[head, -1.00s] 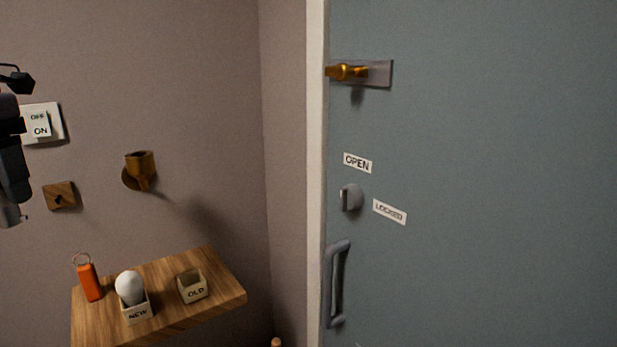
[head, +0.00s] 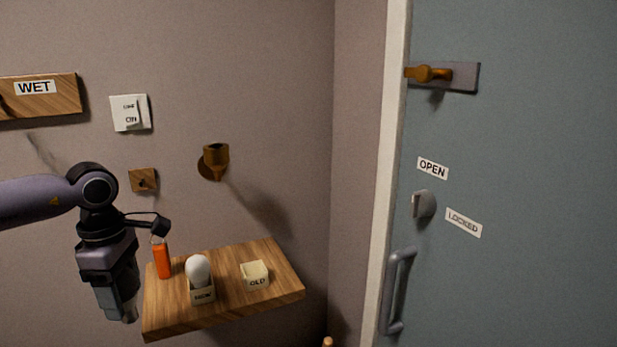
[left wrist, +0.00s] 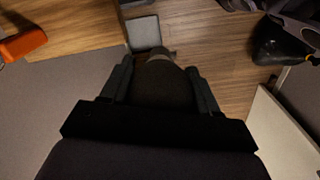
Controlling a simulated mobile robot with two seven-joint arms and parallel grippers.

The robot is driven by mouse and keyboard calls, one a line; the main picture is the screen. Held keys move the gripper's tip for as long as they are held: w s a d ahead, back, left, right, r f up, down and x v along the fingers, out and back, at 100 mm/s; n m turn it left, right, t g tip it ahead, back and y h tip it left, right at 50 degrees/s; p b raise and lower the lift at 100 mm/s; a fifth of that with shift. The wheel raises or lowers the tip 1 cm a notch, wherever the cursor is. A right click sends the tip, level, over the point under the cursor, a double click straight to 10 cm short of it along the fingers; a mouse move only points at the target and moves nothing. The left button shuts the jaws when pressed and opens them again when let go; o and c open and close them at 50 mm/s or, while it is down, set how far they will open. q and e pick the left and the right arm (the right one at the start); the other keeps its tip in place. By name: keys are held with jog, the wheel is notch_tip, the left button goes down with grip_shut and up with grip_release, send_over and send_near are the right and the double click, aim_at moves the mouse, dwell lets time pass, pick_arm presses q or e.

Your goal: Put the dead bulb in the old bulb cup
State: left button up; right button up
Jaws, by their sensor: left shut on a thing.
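My left gripper (head: 125,315) points down at the left of the wooden shelf, apart from the cups. In the left wrist view its fingers (left wrist: 160,82) are shut on a dark, rounded thing, which looks like the dead bulb (left wrist: 160,78), with a paler base at its far end. In the head view only a greyish tip shows below the fingers. The old bulb cup (head: 256,283), cream and marked OLD, stands on the shelf to the right of the gripper and looks empty. My right gripper is not in view.
The brass wall socket (head: 214,162) above is empty. A switch (head: 130,113) is on the wall; a blue door (head: 540,170) stands at right.

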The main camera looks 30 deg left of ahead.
pick_arm(q)
jog(key=w+d+f+m, duration=0.2)
jog(key=w+d+m, duration=0.1)
jog(key=d+m, duration=0.5)
jog(key=w+d+f+m, duration=0.2)
jog(key=w+d+m, duration=0.1)
jog(key=d+m, duration=0.5)
jog(key=w+d+f+m, duration=0.2)
jog(key=d+m, duration=0.6)
jog(key=d, duration=0.4)
jog(key=shift+w+f, duration=0.3)
jog(key=shift+w, duration=0.1)
jog(key=shift+s, duration=0.1)
